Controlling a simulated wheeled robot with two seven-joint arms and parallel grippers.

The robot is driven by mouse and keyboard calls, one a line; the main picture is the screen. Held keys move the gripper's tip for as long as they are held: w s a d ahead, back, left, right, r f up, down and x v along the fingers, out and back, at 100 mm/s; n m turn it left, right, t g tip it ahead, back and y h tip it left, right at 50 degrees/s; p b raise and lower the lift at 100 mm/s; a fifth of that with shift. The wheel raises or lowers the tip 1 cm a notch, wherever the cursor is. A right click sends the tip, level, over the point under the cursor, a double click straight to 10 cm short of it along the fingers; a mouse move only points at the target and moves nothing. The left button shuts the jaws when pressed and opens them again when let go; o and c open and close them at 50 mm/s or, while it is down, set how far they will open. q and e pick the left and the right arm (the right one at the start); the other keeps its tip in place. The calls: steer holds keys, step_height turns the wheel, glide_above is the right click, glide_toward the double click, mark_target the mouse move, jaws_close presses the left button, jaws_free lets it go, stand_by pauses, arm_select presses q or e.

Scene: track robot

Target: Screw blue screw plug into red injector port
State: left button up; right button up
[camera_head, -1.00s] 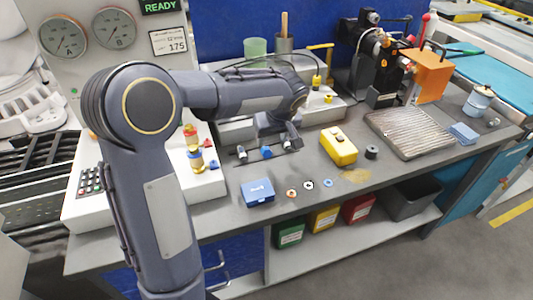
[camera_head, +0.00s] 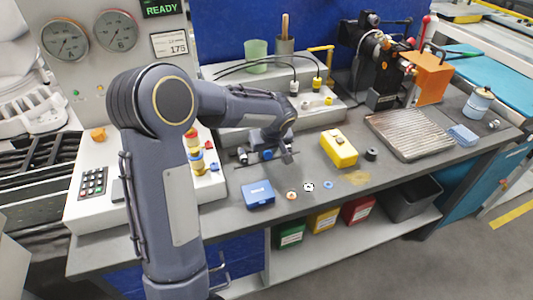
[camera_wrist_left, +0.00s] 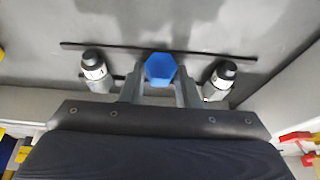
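The blue screw plug (camera_head: 266,154) stands on the bench near the control panel. In the left wrist view its hexagonal blue head (camera_wrist_left: 160,69) sits between the two fingers of my left gripper (camera_wrist_left: 160,84). The fingers are close on both sides of it, but whether they touch it is unclear. In the head view my left gripper (camera_head: 274,153) is low over the bench at the plug. My right gripper is out of view. I cannot make out a red injector port; my left arm covers part of the fixture behind.
Two grey cylinders with black tops flank the plug, one left (camera_wrist_left: 93,70) and one right (camera_wrist_left: 220,80). A blue box (camera_head: 258,194), small rings (camera_head: 308,186) and a yellow case (camera_head: 339,148) lie nearby. A ribbed tray (camera_head: 409,133) is to the right.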

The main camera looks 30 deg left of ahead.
arm_select(q)
steer(key=c, duration=0.4)
